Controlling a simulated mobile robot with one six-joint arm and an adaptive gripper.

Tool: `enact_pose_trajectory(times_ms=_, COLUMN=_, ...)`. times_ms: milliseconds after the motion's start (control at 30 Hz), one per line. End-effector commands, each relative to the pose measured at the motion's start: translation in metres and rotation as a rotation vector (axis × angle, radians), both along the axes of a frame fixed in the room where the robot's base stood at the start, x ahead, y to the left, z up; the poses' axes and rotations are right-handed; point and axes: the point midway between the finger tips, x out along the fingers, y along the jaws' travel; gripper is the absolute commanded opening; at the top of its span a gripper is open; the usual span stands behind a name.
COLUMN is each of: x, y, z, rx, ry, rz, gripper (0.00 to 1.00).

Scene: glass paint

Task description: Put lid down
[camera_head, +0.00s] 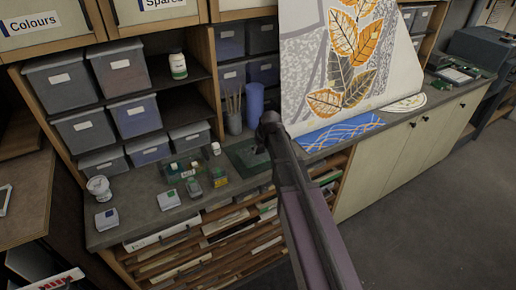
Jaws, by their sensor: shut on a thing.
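My gripper (266,130) is at the end of my arm, above the dark green mat (238,152) on the worktop. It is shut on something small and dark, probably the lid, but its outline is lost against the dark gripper. Several small paint bottles stand left of my gripper. They include a bottle with a pale label (194,188), a bottle with a yellowish label (219,178) and a bottle with a green mark (173,172). I cannot tell which bottle is without a lid.
A white-capped bottle (216,149) stands behind the others. A blue cylinder (255,104) and a brush pot (234,122) stand behind my gripper. A leaf-painted panel (350,65) leans at right. A white cup (98,187) stands at left. The worktop's front left is partly clear.

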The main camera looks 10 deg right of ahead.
Motion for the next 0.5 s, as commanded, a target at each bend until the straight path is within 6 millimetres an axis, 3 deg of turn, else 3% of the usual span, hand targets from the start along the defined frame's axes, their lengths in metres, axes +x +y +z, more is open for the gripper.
enact_pose_trajectory(times_ms=33, x=0.015, y=-0.001, z=-0.002, rx=0.000, ry=0.000, rz=0.000, gripper=0.09)
enact_pose_trajectory(times_ms=200, x=0.038, y=-0.001, z=-0.004, rx=0.000, ry=0.000, rz=0.000, gripper=0.09)
enact_pose_trajectory(times_ms=500, x=0.046, y=-0.001, z=-0.004, rx=0.000, ry=0.000, rz=0.001, gripper=0.09)
